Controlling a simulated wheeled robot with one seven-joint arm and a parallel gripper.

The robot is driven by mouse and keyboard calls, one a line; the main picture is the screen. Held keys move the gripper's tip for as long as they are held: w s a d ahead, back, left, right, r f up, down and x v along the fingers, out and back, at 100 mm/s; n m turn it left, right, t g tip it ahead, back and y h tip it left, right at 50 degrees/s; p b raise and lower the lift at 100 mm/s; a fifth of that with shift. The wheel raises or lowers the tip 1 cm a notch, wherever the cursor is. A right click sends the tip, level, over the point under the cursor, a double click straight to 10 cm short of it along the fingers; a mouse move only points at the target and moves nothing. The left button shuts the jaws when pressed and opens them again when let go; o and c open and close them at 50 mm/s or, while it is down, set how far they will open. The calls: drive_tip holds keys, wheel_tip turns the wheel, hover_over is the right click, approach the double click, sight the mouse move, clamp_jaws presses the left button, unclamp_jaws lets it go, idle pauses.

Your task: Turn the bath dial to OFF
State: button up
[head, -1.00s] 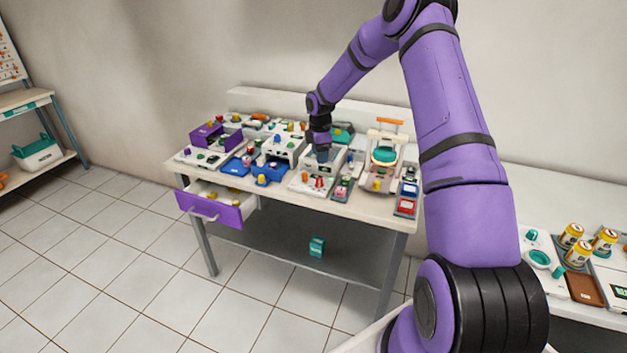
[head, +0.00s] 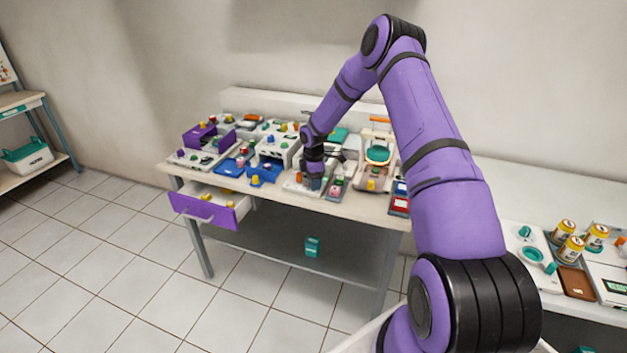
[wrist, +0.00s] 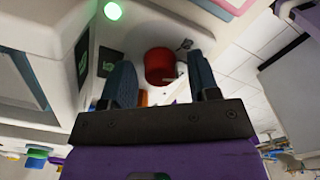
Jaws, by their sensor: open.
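My gripper (head: 312,184) points down over a white device (head: 294,187) near the front middle of the table. In the wrist view my open gripper (wrist: 163,82) has one dark finger on each side of a red knob (wrist: 159,66). The knob lies between and just beyond the fingertips, with a gap to each finger. It has a pale mark on its lower right edge. I cannot read any label, so I cannot tell its setting or confirm that it is the bath dial. In the head view the gripper hides this knob.
A green lamp (wrist: 112,11) glows beside the knob, near a dark panel with a green symbol (wrist: 81,60). Other devices crowd the table (head: 345,207), including blue trays (head: 266,173) at left. A purple drawer (head: 208,211) stands open at the front left.

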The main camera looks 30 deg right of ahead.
drive_tip(key=shift+c, duration=0.2)
drive_tip(key=c, duration=0.9)
drive_tip(key=shift+m, duration=0.3)
drive_tip(key=m, duration=0.3)
drive_tip(key=shift+m, duration=0.3)
drive_tip(key=m, duration=0.3)
drive_tip(key=shift+m, duration=0.3)
drive_tip(key=m, duration=0.4)
drive_tip(key=shift+r, duration=0.1)
drive_tip(key=shift+m, duration=2.2)
